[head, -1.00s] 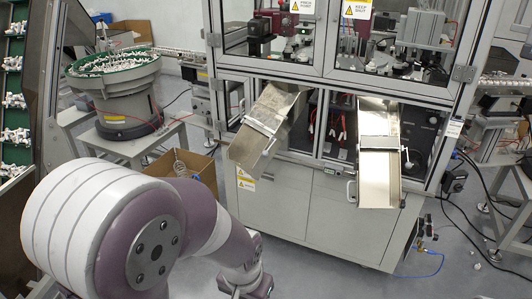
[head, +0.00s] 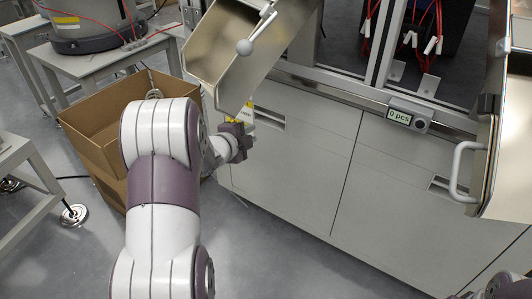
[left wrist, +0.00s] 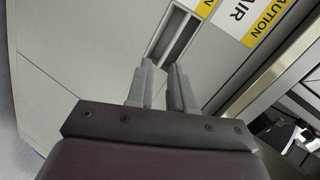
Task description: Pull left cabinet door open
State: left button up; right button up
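The left cabinet door (head: 285,158) is a flat light-grey panel below the machine's work opening, and it looks shut. Its recessed handle (head: 268,120) is a narrow slot near the door's top left; it also shows in the left wrist view (left wrist: 176,42). My left gripper (head: 246,138) is beside the handle, at the door's left side. In the left wrist view, its two grey fingers (left wrist: 163,72) stand apart with nothing between them, pointing at the handle. Contact with the handle cannot be told. My right gripper is not in view.
A metal chute (head: 225,55) with a ball-ended lever overhangs the door's top left. An open cardboard box (head: 110,115) stands on the floor left of the cabinet. The right cabinet door (head: 395,190) is beside the left one. A white handle (head: 462,170) juts out at right.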

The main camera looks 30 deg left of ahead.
pick_arm(q)
jog(key=w+a+f+m+t+h+b, duration=0.1)
jog(key=w+m+b, duration=0.3)
jog(key=w, duration=0.7)
jog(key=shift+w+f+m+t+h+b, duration=0.4)
jog(key=shift+f+t+h+b, duration=0.25)
jog(key=shift+b, duration=0.5)
jog(key=shift+a+f, duration=0.1)
grip_shut()
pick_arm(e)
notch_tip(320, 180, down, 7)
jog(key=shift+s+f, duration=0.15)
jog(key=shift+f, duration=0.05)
